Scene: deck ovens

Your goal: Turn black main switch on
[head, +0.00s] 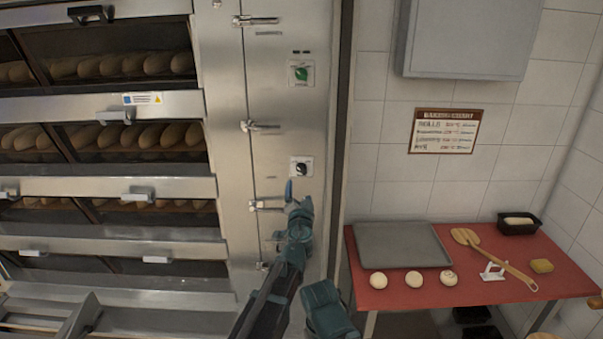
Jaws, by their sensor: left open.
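The black main switch (301,169) is a small dark rotary knob on a light plate, on the steel oven panel. Its exact setting is too small to read. My left gripper (296,194) is just below the switch plate, with its fingers pointing up toward it. It is open and empty, and no contact with the knob shows. One finger shows clearly at the left; the other is hard to make out.
A green knob (301,73) sits higher on the same panel. Metal latches (262,127) stick out along the panel's left side. Bread-filled deck ovens (120,185) stand at left. A red table (400,291) with a grey tray (402,246) stands at right.

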